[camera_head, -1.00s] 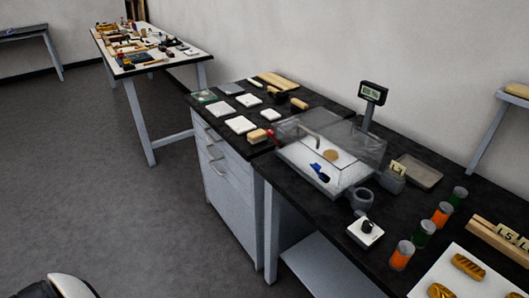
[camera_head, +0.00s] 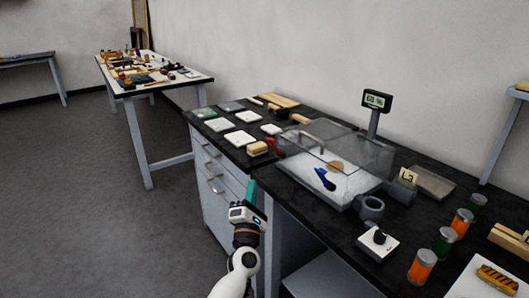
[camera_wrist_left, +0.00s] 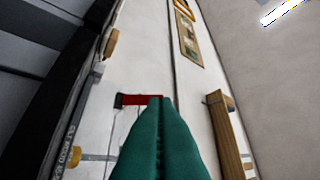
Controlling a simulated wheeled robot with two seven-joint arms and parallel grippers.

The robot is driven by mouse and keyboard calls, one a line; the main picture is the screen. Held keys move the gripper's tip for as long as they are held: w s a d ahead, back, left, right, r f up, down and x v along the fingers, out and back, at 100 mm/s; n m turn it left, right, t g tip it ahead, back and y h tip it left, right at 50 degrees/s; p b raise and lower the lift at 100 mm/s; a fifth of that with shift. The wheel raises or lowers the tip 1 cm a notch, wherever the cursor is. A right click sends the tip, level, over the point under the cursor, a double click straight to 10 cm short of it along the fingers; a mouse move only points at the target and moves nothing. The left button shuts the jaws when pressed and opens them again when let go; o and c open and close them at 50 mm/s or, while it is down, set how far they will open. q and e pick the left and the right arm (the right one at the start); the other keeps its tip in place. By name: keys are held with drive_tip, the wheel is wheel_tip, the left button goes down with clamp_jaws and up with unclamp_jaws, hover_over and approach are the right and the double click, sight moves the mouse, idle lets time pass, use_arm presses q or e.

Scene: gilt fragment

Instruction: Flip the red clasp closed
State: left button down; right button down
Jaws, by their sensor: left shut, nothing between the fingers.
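The red clasp (camera_head: 272,146) is a small red piece at the left end of the clear-covered balance box (camera_head: 345,153) on the black bench. It is too small in the head view to tell its exact angle. My left gripper (camera_head: 251,185), with teal fingers, is in front of the bench edge, nearer than the clasp and apart from it. Its fingers are shut and empty. In the left wrist view, a red bar (camera_wrist_left: 140,99) with a dark left end shows just beyond the shut fingertips (camera_wrist_left: 160,102); contact cannot be told. My right gripper is out of view.
A wooden-topped block (camera_head: 258,148) sits just left of the clasp, with several white pads behind it. The floor at left is clear.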

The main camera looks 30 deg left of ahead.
use_arm(q)
drive_tip(key=d+r+x, duration=0.1)
drive_tip(key=d+x, duration=0.1)
drive_tip(key=x, duration=1)
drive_tip(key=shift+w+r+p, duration=0.15)
drive_tip(key=shift+w+p, duration=0.15)
drive_tip(key=shift+w, duration=0.45)
